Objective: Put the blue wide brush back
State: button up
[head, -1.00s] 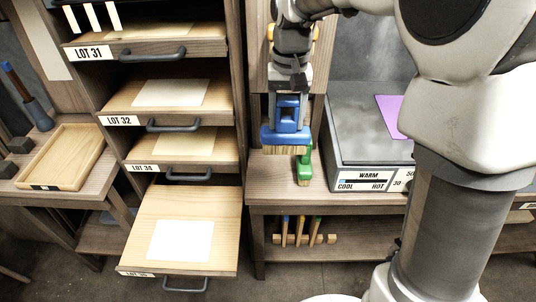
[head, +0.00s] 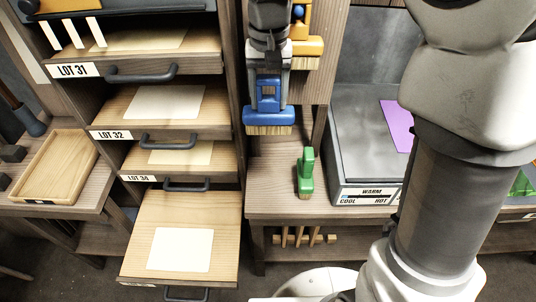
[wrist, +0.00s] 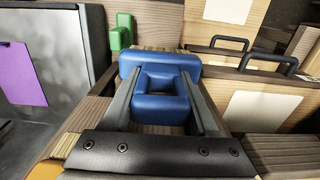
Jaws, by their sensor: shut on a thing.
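The blue wide brush (head: 268,117) hangs from my gripper (head: 268,84), bristles down, in front of the wooden upright beside the drawer cabinet. In the wrist view the blue brush (wrist: 160,74) fills the middle, its blue loop handle between the two fingers of my gripper (wrist: 162,104). The gripper is shut on that handle. The brush looks clear of the bench. An orange-yellow wide brush (head: 306,46) hangs on the upright just right of my gripper. Any free hanging place behind my arm is hidden.
A green brush (head: 305,172) stands on the bench (head: 270,198) below and right. A grey warming plate (head: 365,140) with a purple sheet (head: 398,124) lies right of it. The drawer cabinet stands left, its lowest drawer (head: 135,235) pulled out. A wooden tray (head: 92,165) lies far left.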

notch_tip(320, 180, down, 23)
jog(key=b, duration=0.2)
jog(key=shift+r, duration=0.2)
jog(key=shift+f, duration=0.2)
jog(key=o, duration=1.3)
jog(key=shift+r, duration=0.1)
